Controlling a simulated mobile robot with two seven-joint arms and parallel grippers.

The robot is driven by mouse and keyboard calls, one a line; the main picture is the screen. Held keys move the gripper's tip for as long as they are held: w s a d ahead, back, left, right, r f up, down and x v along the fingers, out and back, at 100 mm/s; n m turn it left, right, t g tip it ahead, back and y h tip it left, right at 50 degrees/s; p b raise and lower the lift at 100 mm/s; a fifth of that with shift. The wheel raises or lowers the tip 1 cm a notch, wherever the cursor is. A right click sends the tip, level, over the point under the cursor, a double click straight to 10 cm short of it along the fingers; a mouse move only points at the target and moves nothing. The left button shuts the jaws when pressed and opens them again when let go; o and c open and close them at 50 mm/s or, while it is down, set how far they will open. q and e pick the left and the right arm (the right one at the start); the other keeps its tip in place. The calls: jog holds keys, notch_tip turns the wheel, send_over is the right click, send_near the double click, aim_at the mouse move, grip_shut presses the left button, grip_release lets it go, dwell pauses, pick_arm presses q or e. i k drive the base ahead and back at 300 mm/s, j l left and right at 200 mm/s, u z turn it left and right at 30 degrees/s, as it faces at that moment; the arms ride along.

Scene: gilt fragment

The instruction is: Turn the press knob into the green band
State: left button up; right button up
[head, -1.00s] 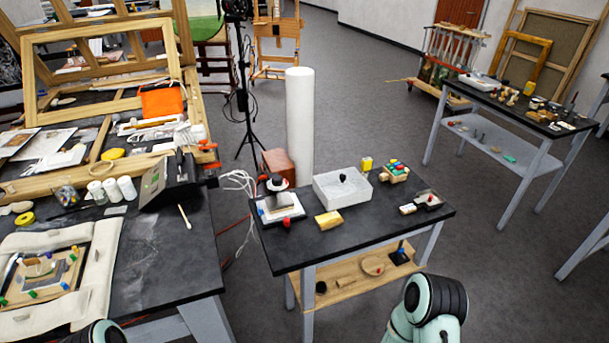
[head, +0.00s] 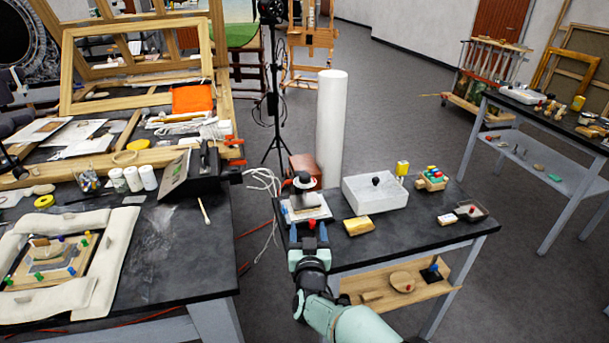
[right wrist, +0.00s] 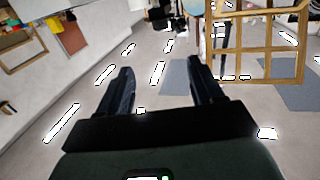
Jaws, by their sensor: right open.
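A small press (head: 306,205) with a black knob (head: 303,180) over a white disc stands at the left end of the black worktable. A red piece (head: 311,224) shows at the front of its base. No green band can be made out at this size. My right gripper (head: 308,232) is just in front of the press on the near side, below the knob in the picture. Whether it touches anything cannot be told. In the right wrist view its fingers (right wrist: 160,80) are wide apart, with nothing between them. My left gripper is not in view.
A white box with a black knob (head: 374,196), a yellow block (head: 358,226) and a brown box (head: 304,166) are near the press. A tall white cylinder (head: 331,125) stands behind. A cluttered dark table (head: 180,260) is at left. Open floor lies between the tables.

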aim_at(306, 178)
jog(key=i+l, duration=0.15)
jog(key=i, duration=0.3)
jog(key=i+l, duration=0.1)
jog(key=i, duration=0.35)
